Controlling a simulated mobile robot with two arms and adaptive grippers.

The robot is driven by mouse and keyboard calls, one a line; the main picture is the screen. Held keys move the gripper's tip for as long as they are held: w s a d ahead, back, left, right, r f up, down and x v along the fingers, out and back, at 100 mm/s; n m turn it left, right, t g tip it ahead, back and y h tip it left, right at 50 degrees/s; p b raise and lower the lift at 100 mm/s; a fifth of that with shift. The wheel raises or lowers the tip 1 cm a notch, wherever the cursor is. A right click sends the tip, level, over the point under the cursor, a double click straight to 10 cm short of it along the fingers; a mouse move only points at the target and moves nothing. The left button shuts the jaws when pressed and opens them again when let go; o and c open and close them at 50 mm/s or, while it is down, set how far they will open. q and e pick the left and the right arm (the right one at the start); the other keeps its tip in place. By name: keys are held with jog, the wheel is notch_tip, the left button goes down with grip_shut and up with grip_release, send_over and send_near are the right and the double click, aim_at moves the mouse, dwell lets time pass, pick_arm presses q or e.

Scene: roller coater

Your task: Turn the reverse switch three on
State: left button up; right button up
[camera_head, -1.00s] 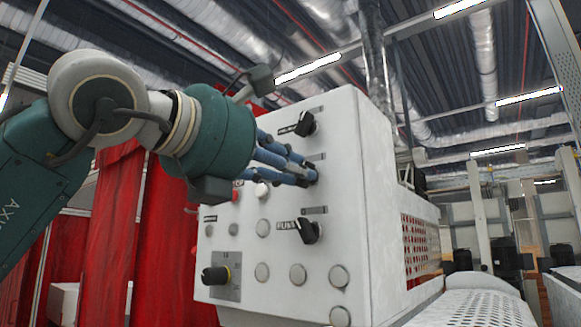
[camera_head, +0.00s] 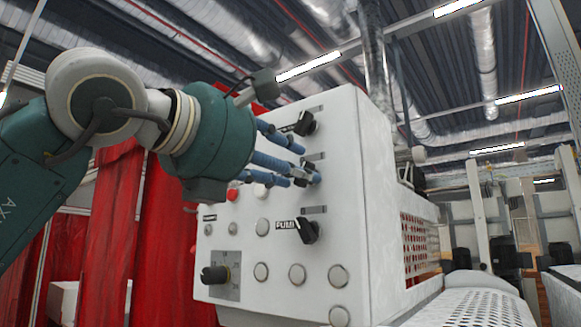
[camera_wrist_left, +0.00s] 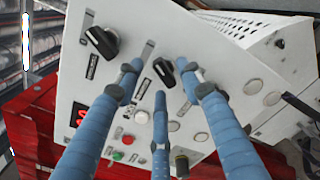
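A white control panel (camera_head: 270,205) carries black rotary switches in a column: a top one (camera_head: 304,124), a middle one (camera_head: 306,174) and a lower one (camera_head: 307,231) beside a label that seems to read "PUMP". My left gripper (camera_head: 302,165) has its blue fingers spread at the middle switch, partly hiding it. In the left wrist view the middle switch (camera_wrist_left: 163,72) sits between the three fingertips of the gripper (camera_wrist_left: 159,76), with gaps visible around it. The top switch (camera_wrist_left: 102,41) is clear to the left there. Contact cannot be told. My right gripper is not in view.
White round buttons (camera_head: 297,274), a red button (camera_head: 233,194) and a lower-left black knob (camera_head: 215,275) are on the same panel. Red curtains (camera_head: 160,240) hang behind my arm. A perforated white guard (camera_head: 420,245) is at the panel's right.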

pick_arm(q)
jog(key=v, duration=1.2)
dwell(0.3)
